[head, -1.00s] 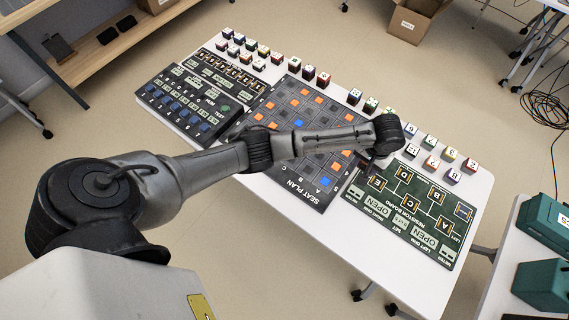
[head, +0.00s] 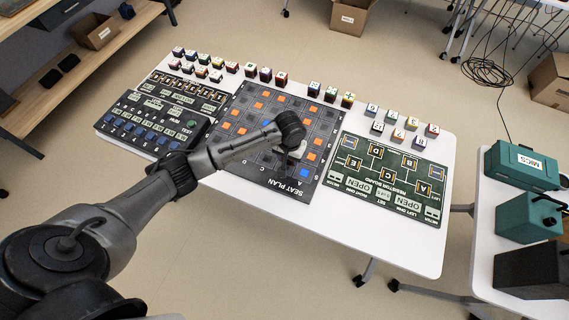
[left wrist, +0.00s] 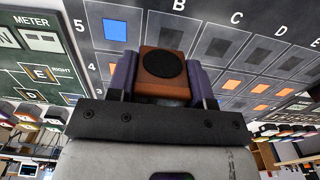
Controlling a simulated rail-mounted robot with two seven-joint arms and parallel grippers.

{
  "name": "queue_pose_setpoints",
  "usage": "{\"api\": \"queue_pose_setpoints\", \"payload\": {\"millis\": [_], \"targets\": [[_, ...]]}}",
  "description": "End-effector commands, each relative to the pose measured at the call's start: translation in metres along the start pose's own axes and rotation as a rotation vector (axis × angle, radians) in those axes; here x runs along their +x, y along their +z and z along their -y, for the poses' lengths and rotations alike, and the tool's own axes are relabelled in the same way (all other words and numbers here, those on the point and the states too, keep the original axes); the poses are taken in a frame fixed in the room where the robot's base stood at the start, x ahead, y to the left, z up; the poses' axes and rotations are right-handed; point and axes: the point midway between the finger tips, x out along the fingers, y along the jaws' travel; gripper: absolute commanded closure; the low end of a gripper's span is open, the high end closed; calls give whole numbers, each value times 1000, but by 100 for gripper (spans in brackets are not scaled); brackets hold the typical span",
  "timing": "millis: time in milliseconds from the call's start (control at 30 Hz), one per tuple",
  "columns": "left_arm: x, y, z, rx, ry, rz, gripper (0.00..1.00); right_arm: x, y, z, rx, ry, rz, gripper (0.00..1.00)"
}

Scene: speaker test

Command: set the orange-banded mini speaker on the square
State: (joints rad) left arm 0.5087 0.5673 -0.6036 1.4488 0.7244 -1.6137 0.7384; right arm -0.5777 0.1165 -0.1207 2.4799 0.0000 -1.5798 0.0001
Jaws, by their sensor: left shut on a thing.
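My left gripper (head: 297,151) is over the lower right part of the dark seat plan board (head: 262,172), mostly hidden under its own wrist in the head view. In the left wrist view its two purple fingers (left wrist: 165,80) are shut on the mini speaker (left wrist: 163,68), an orange-brown block with a dark round face. The grid of squares on the board shows beyond the speaker. A blue square (left wrist: 115,31) lies up and left of the speaker there; it also shows in the head view (head: 304,173). Contact between speaker and board cannot be told. My right gripper is not in view.
The green resistor board (head: 395,208) lies right of the seat plan, and a dark panel with blue knobs (head: 150,130) lies left. Several small lettered cubes stand along the white table's (head: 370,238) far side. A second table at right holds teal cases (head: 522,165).

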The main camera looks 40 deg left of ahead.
Motion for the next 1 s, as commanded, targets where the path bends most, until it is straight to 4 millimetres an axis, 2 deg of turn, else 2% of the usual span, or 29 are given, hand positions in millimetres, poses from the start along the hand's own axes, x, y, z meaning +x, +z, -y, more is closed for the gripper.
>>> {"api": "queue_pose_setpoints", "payload": {"millis": [100,367,633,1000], "targets": [[7,0,11,-1,0,1,79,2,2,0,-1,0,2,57],[15,0,15,0,0,1,79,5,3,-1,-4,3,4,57],[47,0,15,-1,-1,0,79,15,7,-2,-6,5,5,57],[50,0,15,0,-1,0,79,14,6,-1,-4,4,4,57]]}}
